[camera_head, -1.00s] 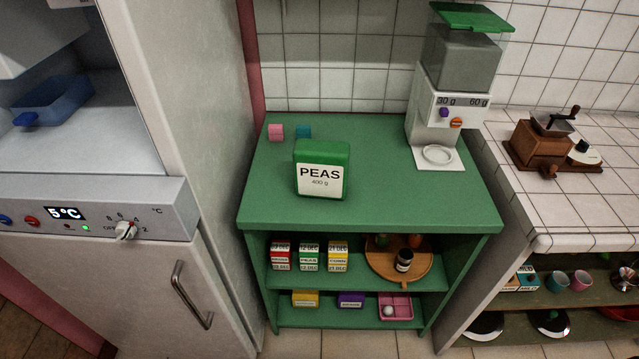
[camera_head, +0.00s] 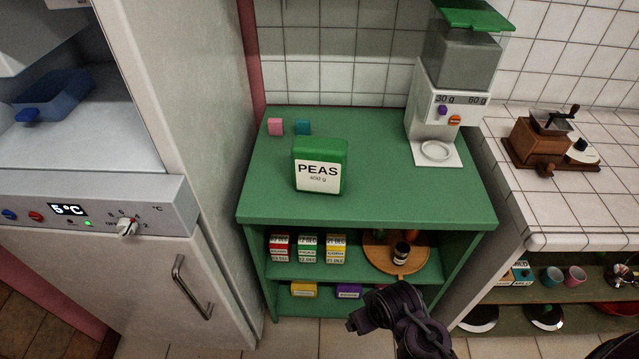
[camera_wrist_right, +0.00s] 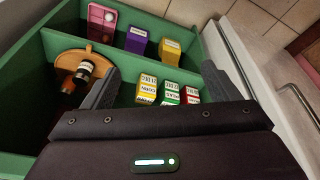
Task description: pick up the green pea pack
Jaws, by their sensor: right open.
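A small green pea pack (camera_head: 307,249) stands on the upper shelf of the green unit, between a red pack (camera_head: 279,248) and a yellow pack (camera_head: 336,249). In the right wrist view the green pack (camera_wrist_right: 169,94) shows ahead of my right gripper (camera_wrist_right: 160,68), whose fingers are apart with nothing held. In the head view my right gripper (camera_head: 358,320) is low in front of the unit, apart from the packs. A large green PEAS box (camera_head: 319,168) stands on the unit's top. My left gripper is not in view.
A round wooden tray (camera_head: 418,263) with small jars stands right of the packs. The lower shelf holds a yellow box (camera_head: 303,289) and a purple box (camera_head: 349,291). The fridge (camera_head: 170,270) is close on the left; a tiled counter (camera_head: 560,215) is on the right.

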